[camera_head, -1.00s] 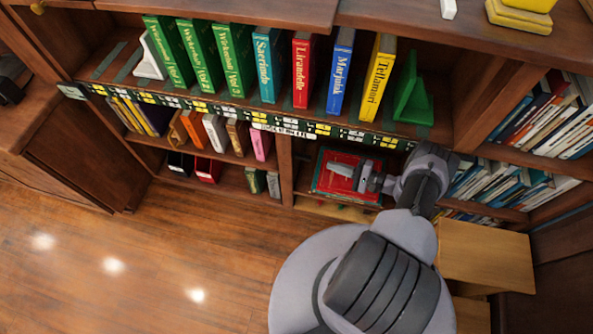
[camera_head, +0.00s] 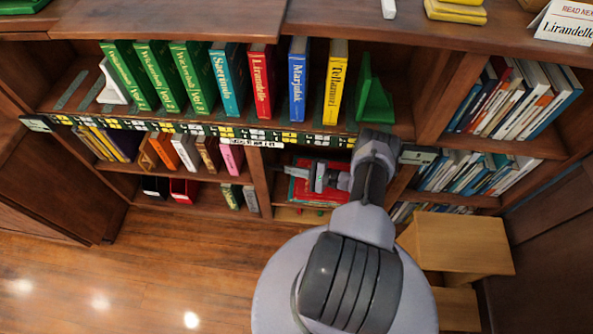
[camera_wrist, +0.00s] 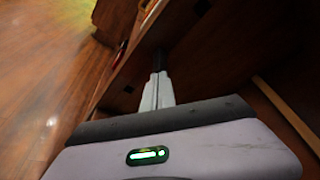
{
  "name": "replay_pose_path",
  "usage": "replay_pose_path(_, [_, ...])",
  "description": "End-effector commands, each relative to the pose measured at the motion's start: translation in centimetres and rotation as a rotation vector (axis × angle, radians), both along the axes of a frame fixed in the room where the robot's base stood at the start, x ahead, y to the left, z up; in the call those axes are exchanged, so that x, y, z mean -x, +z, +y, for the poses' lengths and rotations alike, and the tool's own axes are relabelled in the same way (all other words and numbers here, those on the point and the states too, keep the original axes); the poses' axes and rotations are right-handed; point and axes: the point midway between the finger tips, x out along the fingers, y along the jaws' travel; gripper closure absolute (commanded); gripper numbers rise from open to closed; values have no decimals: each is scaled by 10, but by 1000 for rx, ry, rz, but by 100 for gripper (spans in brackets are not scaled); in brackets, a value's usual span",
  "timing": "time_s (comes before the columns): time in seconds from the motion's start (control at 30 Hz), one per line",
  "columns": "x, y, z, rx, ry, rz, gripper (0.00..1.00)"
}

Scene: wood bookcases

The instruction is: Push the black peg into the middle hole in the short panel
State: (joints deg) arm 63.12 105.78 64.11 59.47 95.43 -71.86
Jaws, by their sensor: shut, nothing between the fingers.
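My gripper (camera_head: 284,170) is shut and empty, reaching into the lower middle bay of the bookcase and pointing left. In the head view its tips are close to the short upright panel (camera_head: 262,186) between the lower bays. I cannot clearly make out the black peg or the middle hole.
A red box with a green edge (camera_head: 322,193) lies under my gripper. The shelf above holds green, blue, red and yellow books (camera_head: 262,82) and a green bookend (camera_head: 373,95). A patterned strip (camera_head: 205,130) runs along its edge. A wooden step stool (camera_head: 458,240) stands at the right.

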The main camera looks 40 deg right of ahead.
Motion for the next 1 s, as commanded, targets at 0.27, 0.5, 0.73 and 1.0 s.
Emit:
replay_pose_path(0.27, [0,0,0,0,1,-1,100])
replay_pose_path(0.5, [-4,0,3,0,1,-1,100])
replay_pose_path(0.73, [-7,0,6,1,1,-1,100])
replay_pose_path(1.0, [-6,0,5,1,0,-1,100])
